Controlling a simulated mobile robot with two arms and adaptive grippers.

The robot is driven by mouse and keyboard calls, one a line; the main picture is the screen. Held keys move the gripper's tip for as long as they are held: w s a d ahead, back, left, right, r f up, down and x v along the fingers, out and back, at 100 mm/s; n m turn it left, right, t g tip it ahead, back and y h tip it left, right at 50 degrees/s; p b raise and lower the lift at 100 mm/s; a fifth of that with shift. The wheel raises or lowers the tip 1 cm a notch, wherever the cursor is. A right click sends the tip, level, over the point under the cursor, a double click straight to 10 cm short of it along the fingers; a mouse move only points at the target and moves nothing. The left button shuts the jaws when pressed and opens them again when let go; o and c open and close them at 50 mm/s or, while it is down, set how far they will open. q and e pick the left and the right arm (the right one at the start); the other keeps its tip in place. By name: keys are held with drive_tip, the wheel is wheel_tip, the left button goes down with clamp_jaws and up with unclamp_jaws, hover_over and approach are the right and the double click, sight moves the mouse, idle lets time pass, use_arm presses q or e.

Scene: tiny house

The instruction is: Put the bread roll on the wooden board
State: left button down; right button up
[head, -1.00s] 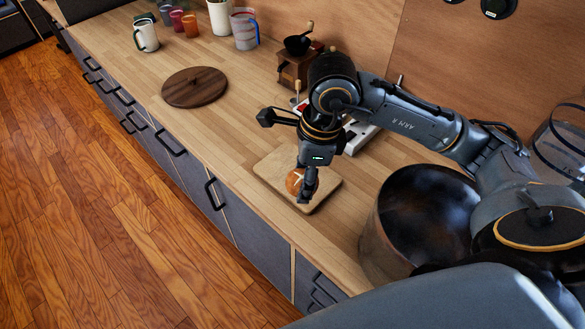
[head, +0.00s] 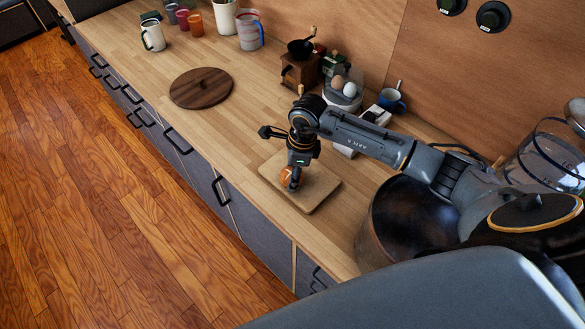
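The light wooden board (head: 318,191) lies on the counter near its front edge. The small brown bread roll (head: 286,175) is over the board's left part, low against it; whether it touches the wood is hard to see. My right gripper (head: 292,179) points down at the roll, with one dark finger across its right side. It appears shut on the roll, though the far finger is hidden. My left gripper is not in view.
A big dark pot (head: 405,220) stands right of the board, under my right arm. A round dark wooden disc (head: 201,88) lies further left. A coffee grinder (head: 299,72), eggs in a holder (head: 345,90) and a blue mug (head: 391,101) stand behind. Counter between disc and board is clear.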

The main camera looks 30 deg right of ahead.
drive_tip(key=shift+f, duration=0.1)
drive_tip(key=shift+f+b, duration=0.15)
drive_tip(key=shift+b, duration=0.15)
drive_tip(key=o, duration=1.2)
drive_tip(key=shift+c, duration=0.2)
drive_tip(key=shift+r+p, duration=0.35)
wheel_tip(320, 180, up, 12)
drive_tip(key=d+b, duration=0.1)
drive_tip(key=b, duration=0.3)
drive_tip(key=shift+s+d+f+b, duration=0.15)
drive_tip(key=shift+s+d+b, duration=0.2)
drive_tip(key=shift+s, duration=0.1)
